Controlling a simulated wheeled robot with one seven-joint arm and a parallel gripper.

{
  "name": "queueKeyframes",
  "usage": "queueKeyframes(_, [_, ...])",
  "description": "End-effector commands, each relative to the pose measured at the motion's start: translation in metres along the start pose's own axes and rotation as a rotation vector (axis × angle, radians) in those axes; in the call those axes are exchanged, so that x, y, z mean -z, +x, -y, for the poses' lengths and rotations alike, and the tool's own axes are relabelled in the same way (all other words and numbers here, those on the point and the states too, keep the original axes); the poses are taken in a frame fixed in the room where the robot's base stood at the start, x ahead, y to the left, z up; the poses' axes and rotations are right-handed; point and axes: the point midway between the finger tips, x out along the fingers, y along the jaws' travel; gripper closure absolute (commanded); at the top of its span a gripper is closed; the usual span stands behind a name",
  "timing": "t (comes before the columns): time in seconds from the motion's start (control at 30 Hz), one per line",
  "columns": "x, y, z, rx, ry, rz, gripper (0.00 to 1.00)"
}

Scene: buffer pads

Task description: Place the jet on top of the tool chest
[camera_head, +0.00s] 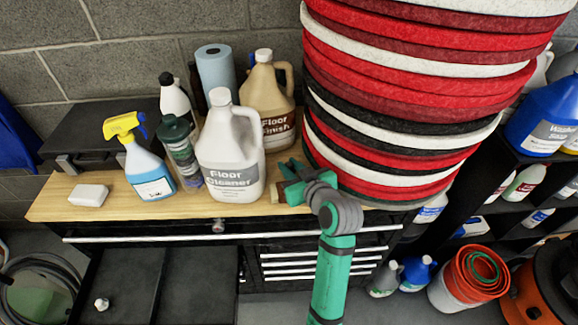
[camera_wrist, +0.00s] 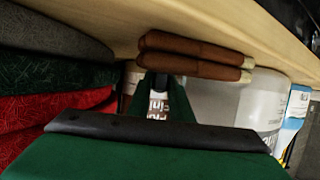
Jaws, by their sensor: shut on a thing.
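The tool chest (camera_head: 330,262) is black with several drawers and a wooden top (camera_head: 100,212). My gripper (camera_head: 282,182) is low over the front of this top, between the Floor Cleaner jug and the stack of pads. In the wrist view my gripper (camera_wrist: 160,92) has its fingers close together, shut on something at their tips. A brown two-layered item with pale ends (camera_wrist: 195,57) lies at the fingertips, against or close to the wooden surface. It may be the jet; its full shape is hidden. In the head view only a small pale end (camera_head: 274,193) shows beside the fingers.
A tall stack of red, white and black pads (camera_head: 410,90) stands right of my gripper. The Floor Cleaner jug (camera_head: 230,150) is close on the left, with Floor Finish (camera_head: 268,100) behind. A spray bottle (camera_head: 148,170) and white block (camera_head: 88,195) stand farther left.

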Motion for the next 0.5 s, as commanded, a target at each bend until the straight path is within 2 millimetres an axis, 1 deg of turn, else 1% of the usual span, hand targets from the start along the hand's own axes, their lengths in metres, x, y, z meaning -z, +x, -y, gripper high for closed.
queueKeyframes(0.03, [-0.004,0.0013,0.0,0.0,0.002,0.001,1.0])
queueKeyframes(0.4, [-0.0071,0.0021,-0.0015,-0.002,0.0,-0.001,1.0])
queueKeyframes(0.43, [-0.0066,0.0019,-0.0016,-0.002,0.0,-0.001,0.74])
queueKeyframes(0.47, [-0.0065,0.0019,-0.0016,-0.002,0.0,-0.001,0.67])
queueKeyframes(0.5, [-0.0065,0.0019,-0.0016,-0.002,0.0,-0.001,0.62])
